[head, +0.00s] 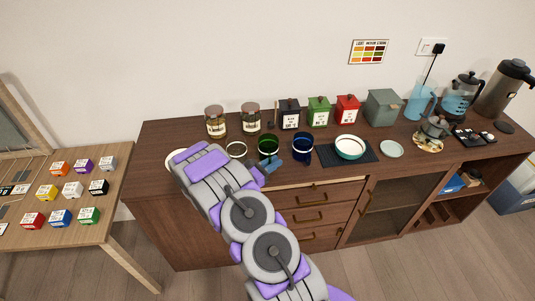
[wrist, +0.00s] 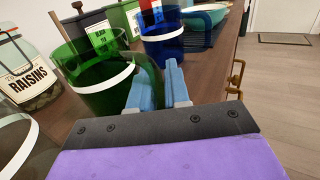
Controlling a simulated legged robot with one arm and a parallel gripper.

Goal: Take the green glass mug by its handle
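The green glass mug (head: 268,143) with a white band stands on the wooden sideboard, in front of the canisters. In the wrist view the green mug (wrist: 88,80) is close, at upper left, and its handle reaches toward my fingers. My gripper (head: 268,168) is at the mug's near right side. In the wrist view the blue fingers of my gripper (wrist: 158,82) are at the handle, with dark green showing between them. The fingers hide part of the handle. I cannot tell whether they press on it.
A blue glass mug (head: 302,149) stands close right of the green one, and a clear glass (head: 237,150) close left. Jars and canisters (head: 319,110) line up behind. A bowl (head: 349,146) sits on a dark mat to the right. The sideboard's front edge runs just below.

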